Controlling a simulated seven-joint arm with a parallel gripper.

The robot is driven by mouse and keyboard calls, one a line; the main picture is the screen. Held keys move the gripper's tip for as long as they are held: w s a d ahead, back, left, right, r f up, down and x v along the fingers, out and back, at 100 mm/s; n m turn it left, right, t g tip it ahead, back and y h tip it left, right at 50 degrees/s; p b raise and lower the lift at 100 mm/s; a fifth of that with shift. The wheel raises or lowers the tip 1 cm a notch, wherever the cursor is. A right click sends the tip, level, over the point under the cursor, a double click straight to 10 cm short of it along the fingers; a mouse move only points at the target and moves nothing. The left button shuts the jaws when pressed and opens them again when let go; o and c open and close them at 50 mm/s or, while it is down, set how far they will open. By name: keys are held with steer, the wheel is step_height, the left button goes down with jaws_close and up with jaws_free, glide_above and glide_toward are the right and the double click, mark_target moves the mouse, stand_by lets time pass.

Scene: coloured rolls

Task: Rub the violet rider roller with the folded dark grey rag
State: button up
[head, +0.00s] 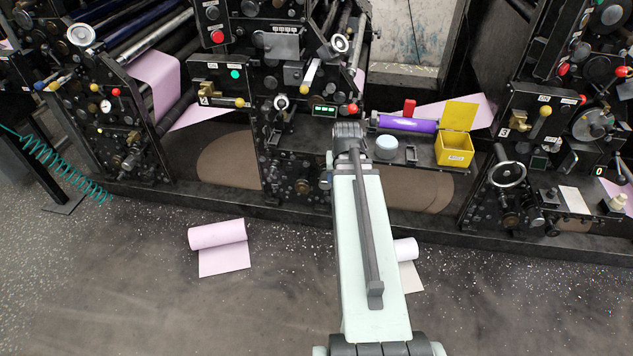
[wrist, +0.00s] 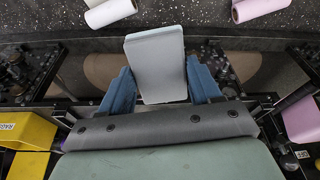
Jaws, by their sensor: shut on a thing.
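The violet rider roller (head: 405,124) lies level on the middle press unit in the head view, right of my arm's far end. My gripper (wrist: 160,82) has blue fingers and is shut on a grey folded slab, the rag (wrist: 157,55), in the wrist view. The rag looks mid to light grey there and sticks out past the fingers. In the head view my own arm hides the fingers and the rag.
A yellow open box (head: 454,150) stands right of the roller; it also shows in the wrist view (wrist: 32,130). A pale round tub (head: 387,142) and a red block (head: 409,107) are close to the roller. Pink (head: 217,234) and white (head: 405,249) rolls lie on the floor.

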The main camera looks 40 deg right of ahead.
steer(key=s+d+r+m+h, duration=0.15)
steer(key=s+d, duration=0.25)
steer(key=d, duration=0.9)
steer(key=s+d+r+m+h, duration=0.1)
steer(key=s+d+m, duration=0.15)
steer(key=d, duration=0.95)
steer(key=shift+n+t+h, duration=0.35)
steer(key=shift+n+t, duration=0.05)
steer(key=shift+t, duration=0.4)
steer(key=w+d, duration=0.1)
steer(key=d, duration=0.1)
steer(key=w+d+r, duration=0.1)
steer(key=d, duration=0.1)
steer(key=w+d, duration=0.2)
steer(key=shift+d+r, duration=0.25)
steer(key=shift+r, duration=0.05)
steer(key=w+d+r, duration=0.1)
steer(key=w+d+r+t+h, duration=0.1)
steer(key=d+r+n+t, duration=0.1)
steer(key=d, duration=0.1)
steer(key=shift+w+r+h, duration=0.2)
steer(key=shift+w+h, duration=0.1)
steer(key=shift+w, duration=0.1)
steer(key=shift+w, duration=0.1)
steer(key=shift+x, duration=2.95)
steer(key=shift+x, duration=0.95)
